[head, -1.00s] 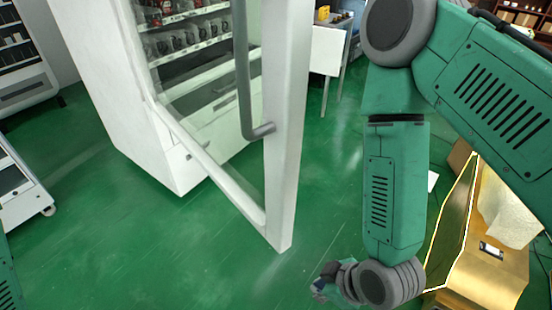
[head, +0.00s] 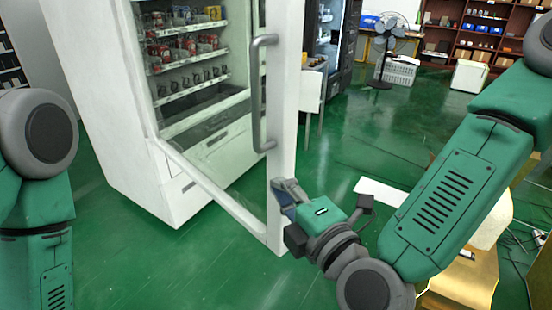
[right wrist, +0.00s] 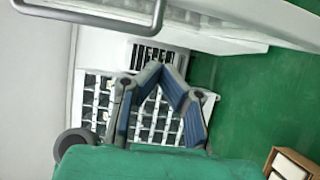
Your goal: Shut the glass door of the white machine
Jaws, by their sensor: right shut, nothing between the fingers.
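The white machine (head: 165,197) stands at the left in the head view, with stocked shelves inside. Its glass door (head: 283,100) swings out towards me and stands open, a white frame with a grey vertical handle (head: 257,95). My right gripper (head: 283,188) is shut and empty, in front of the lower part of the door's free edge, below the handle. I cannot tell if it touches the door. In the right wrist view my right gripper (right wrist: 163,70) has its fingertips together, and the grey handle (right wrist: 95,17) crosses above. My left gripper is out of view.
Green floor (head: 340,150) lies open to the right of the door. A golden box (head: 470,280) stands at the lower right under my right arm. A fan (head: 388,45), a white crate (head: 398,68) and shelves (head: 490,25) are further back.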

